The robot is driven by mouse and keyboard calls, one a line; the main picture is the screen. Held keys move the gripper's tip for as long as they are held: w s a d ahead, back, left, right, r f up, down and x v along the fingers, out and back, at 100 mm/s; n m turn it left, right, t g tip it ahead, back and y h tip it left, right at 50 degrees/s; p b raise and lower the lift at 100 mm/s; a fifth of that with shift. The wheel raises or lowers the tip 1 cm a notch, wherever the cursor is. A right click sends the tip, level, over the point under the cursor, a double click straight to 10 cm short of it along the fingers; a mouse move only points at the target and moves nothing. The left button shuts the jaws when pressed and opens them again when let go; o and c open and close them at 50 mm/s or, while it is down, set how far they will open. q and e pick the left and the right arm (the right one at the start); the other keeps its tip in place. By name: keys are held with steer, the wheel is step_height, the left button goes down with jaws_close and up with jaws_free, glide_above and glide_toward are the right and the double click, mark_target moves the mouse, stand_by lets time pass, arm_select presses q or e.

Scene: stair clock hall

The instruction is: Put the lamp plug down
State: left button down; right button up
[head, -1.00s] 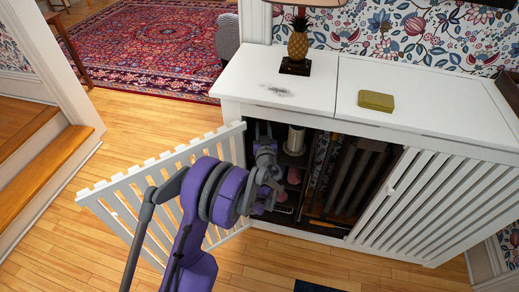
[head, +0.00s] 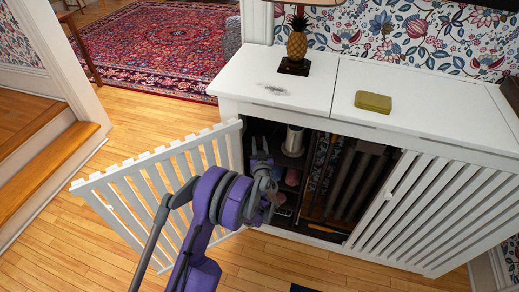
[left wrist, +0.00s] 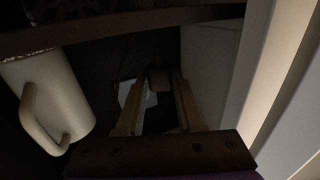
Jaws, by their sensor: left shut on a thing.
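My left gripper (head: 262,147) reaches into the open left part of the white cabinet (head: 285,100). In the left wrist view its two fingers (left wrist: 158,88) point into the dark interior. They are shut on a small dull brownish block (left wrist: 158,78), taken to be the lamp plug; the dimness hides its details. No plug can be made out in the head view. The pineapple lamp (head: 297,45) stands on the cabinet top, its shade cut off by the frame. My right gripper is not in view.
A pale mug (left wrist: 45,95) with a handle stands left of the fingers, close by. A pale panel (left wrist: 270,75) is on the right. The slatted door (head: 165,175) is swung open, beside my arm. A yellow-green box (head: 373,102) lies on the cabinet top.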

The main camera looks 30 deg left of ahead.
mark_target(259, 148)
arm_select(q)
step_height(259, 148, down, 3)
steer(key=shift+f+b, duration=0.15)
steer(key=shift+b, duration=0.2)
steer(key=shift+f, duration=0.55)
steer(key=c, duration=0.5)
jaws_free()
steer(key=shift+c, duration=0.2)
